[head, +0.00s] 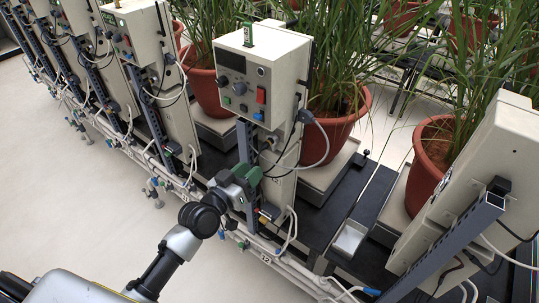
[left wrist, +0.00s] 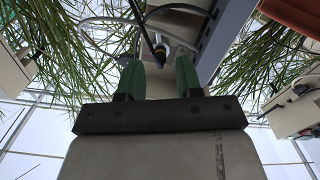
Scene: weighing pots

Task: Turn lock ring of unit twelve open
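The unit with a beige control box (head: 260,80) stands in the middle of the head view, above a "12" tag (head: 265,259) on the pipe rail. My left gripper (head: 246,178) is at the lower front of this unit, beside its dark upright post. In the left wrist view its two green fingers (left wrist: 159,72) are spread apart with a clear gap. A pale fitting with a dark cable end (left wrist: 160,48) shows beyond the gap; I cannot tell whether it is the lock ring. No ring is clearly seen in either view. My right gripper is not in view.
A similar unit (head: 480,180) stands at the right, and several more line up at the upper left. Terracotta pots (head: 345,125) with tall grass stand behind. Loose cables and hoses hang around the post. The pale floor (head: 70,180) at the left is clear.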

